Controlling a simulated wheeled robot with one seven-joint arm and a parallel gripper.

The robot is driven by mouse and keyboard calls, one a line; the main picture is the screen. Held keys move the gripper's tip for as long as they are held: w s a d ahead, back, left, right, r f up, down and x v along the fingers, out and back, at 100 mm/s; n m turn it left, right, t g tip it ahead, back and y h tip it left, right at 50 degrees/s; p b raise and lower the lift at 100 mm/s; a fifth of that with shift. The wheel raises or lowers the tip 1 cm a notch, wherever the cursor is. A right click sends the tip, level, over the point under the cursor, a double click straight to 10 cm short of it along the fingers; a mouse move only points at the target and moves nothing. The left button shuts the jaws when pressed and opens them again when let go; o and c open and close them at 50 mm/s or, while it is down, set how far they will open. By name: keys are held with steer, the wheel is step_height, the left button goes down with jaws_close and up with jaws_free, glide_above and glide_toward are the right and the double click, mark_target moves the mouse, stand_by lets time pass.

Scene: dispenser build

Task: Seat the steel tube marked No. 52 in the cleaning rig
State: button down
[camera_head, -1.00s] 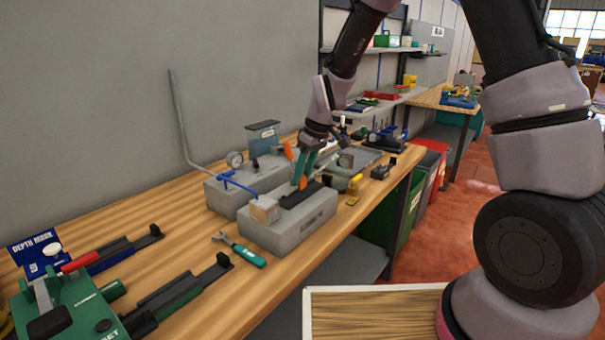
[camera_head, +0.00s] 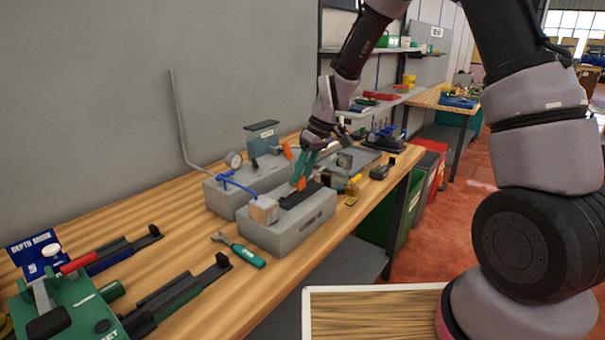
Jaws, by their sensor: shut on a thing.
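My gripper (camera_head: 301,183), with orange fingertips, is shut and points down at a long grey block (camera_head: 290,235). Its tips are at a dark bar-like part (camera_head: 300,196) on top of this block. What the jaws hold is too small and hidden to make out. No steel tube and no No. 52 marking can be told apart. The block has a pale cube (camera_head: 264,210) at its left end. A second grey block (camera_head: 226,200) behind carries a round gauge (camera_head: 234,160) and a blue lever (camera_head: 238,184). I cannot tell which of these is the cleaning rig.
A green-handled wrench (camera_head: 240,250) lies in front of the grey blocks. A green fixture (camera_head: 75,310) and a blue "DEPTH" sign (camera_head: 35,248) stand front left. A bent grey pipe (camera_head: 182,125) rises behind. Bins (camera_head: 425,170) stand beyond the bench's right edge.

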steer(key=shift+w+d+f+g+y, duration=0.1)
steer(key=shift+g+y, duration=0.2)
steer(key=shift+f, duration=0.35)
stand_by(0.4)
steer(key=shift+s+a, duration=0.2)
steer(key=shift+s, duration=0.05)
steer(key=shift+s+a, duration=0.25)
steer(key=shift+s, duration=0.05)
steer(key=shift+s+a, duration=0.2)
steer(key=shift+s, duration=0.05)
steer(key=shift+s+a, duration=0.25)
steer(key=shift+s, duration=0.05)
steer(key=shift+c, duration=2.2)
jaws_free()
steer(key=shift+o, duration=0.4)
